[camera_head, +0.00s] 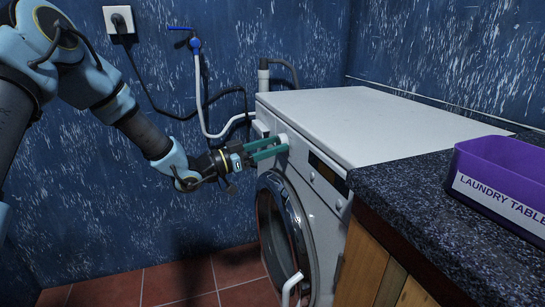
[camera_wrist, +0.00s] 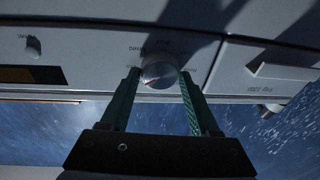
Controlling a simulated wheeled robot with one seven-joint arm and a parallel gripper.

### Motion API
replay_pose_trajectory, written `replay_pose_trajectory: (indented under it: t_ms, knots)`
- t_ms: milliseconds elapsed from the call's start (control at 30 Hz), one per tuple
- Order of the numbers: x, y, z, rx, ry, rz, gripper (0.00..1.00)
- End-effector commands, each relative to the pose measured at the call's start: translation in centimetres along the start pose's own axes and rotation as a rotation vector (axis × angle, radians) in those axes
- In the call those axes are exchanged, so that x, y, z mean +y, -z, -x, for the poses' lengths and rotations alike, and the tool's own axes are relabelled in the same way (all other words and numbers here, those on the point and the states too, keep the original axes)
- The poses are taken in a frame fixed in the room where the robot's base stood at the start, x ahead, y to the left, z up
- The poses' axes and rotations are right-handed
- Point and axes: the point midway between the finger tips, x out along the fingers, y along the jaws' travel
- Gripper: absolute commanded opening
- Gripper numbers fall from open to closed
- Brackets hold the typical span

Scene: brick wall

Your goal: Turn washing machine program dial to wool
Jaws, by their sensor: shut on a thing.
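The white washing machine (camera_head: 390,125) stands against the blue wall, its front facing left toward my arm. My gripper (camera_head: 279,145) reaches its front panel, and the green fingers are shut on the round program dial (camera_head: 284,141). In the wrist view, the silver dial (camera_wrist: 159,74) sits between the fingertips of my gripper (camera_wrist: 160,82), with a reddish mark on its face. Small labels surround the dial, but they are too small and blurred to read, so its setting cannot be told.
The round door (camera_head: 285,230) is below the dial. A smaller knob (camera_wrist: 33,46) and a dark display (camera_wrist: 30,75) are on the same panel. A dark countertop (camera_head: 430,200) with a purple laundry tablet box (camera_head: 490,180) stands at right. A hose (camera_head: 203,95) and cable hang behind.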

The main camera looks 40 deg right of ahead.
Motion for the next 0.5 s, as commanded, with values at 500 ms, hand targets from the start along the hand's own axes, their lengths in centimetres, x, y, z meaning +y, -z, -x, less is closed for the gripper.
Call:
replay_pose_trajectory:
  t_ms: [500]
  knots:
    - [-0.15,-0.73,0.10,0.046,-0.068,-0.485,0.07]
